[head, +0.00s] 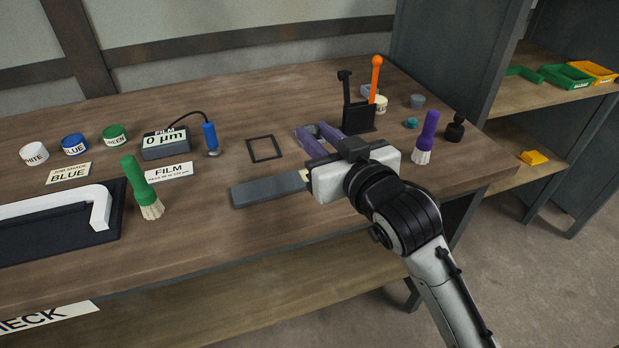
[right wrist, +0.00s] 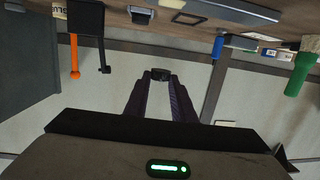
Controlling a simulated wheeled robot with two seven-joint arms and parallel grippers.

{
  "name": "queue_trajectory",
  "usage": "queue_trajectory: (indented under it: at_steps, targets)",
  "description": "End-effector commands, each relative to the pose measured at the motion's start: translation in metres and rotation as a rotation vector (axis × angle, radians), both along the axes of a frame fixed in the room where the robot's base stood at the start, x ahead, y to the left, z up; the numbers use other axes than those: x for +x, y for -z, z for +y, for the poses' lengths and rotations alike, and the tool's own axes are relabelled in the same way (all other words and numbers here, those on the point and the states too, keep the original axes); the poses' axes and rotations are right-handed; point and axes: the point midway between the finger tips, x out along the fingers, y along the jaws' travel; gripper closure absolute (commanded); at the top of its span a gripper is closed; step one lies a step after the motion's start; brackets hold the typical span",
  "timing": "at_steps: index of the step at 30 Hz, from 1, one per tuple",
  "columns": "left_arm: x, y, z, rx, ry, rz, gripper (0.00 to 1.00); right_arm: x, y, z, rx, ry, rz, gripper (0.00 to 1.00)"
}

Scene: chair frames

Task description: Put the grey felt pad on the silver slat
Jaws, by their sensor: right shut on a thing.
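My right gripper (head: 311,130) reaches in over the table from the lower right. Its two purple-grey fingers are shut on a small dark piece (right wrist: 160,75), which shows between the fingertips in the right wrist view. This piece looks like the grey felt pad, but it is too small to be sure. The grey bar (head: 266,188), which fits the silver slat, lies flat on the table, left of and nearer than my right gripper. A pale tab shows at its right end, partly behind the gripper body. My left gripper is out of view.
A thin black square outline (head: 264,149) lies behind the bar. A green brush (head: 138,184) stands left of it, a purple brush (head: 426,137) right of my gripper. A black stand (head: 358,113) holds an orange-handled tool. A white frame part (head: 98,210) lies on a dark mat.

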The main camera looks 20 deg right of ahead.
Motion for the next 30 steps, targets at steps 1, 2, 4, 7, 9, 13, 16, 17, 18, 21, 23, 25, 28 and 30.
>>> queue_trajectory:
  at_steps: [1, 2, 4, 7, 9, 13, 16, 17, 18, 21, 23, 25, 28, 30]
  targets:
    - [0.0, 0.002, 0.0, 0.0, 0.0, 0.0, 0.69, 0.003, 0.001, 0.0, -0.001, -0.001, 0.001, 0.97]
    - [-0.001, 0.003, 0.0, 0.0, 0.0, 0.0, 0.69, 0.004, 0.003, 0.0, -0.001, -0.001, 0.002, 0.97]
    - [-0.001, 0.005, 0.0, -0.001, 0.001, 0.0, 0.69, 0.005, 0.014, 0.0, -0.001, -0.001, 0.006, 0.97]
    - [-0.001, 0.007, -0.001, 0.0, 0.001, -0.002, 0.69, 0.005, 0.033, 0.0, 0.0, -0.002, 0.007, 0.97]
    - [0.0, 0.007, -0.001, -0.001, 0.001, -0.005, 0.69, 0.005, 0.041, 0.0, 0.001, -0.002, 0.004, 0.97]
    - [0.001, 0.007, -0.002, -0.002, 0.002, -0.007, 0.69, 0.005, 0.052, 0.0, 0.001, -0.001, 0.004, 0.97]
    - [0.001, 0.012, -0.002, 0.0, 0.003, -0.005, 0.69, 0.005, 0.068, 0.0, 0.002, -0.002, 0.005, 0.97]
    - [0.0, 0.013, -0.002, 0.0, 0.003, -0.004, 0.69, 0.004, 0.074, 0.0, 0.001, -0.002, 0.005, 0.97]
    - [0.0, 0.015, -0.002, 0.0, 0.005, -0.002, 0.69, 0.004, 0.081, 0.0, 0.0, -0.002, 0.005, 0.97]
    - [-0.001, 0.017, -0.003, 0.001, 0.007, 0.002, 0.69, 0.004, 0.093, 0.0, 0.001, -0.002, 0.003, 0.97]
    - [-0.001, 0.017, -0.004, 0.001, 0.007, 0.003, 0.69, 0.004, 0.096, 0.0, 0.002, -0.002, 0.002, 0.97]
    - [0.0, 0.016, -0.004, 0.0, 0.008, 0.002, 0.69, 0.004, 0.097, 0.001, 0.001, -0.002, 0.0, 0.97]
    - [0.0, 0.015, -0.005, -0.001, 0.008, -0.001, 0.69, 0.004, 0.096, 0.001, 0.001, -0.002, -0.001, 0.98]
    - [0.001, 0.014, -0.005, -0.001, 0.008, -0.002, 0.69, 0.004, 0.096, 0.0, 0.001, -0.002, -0.001, 0.98]
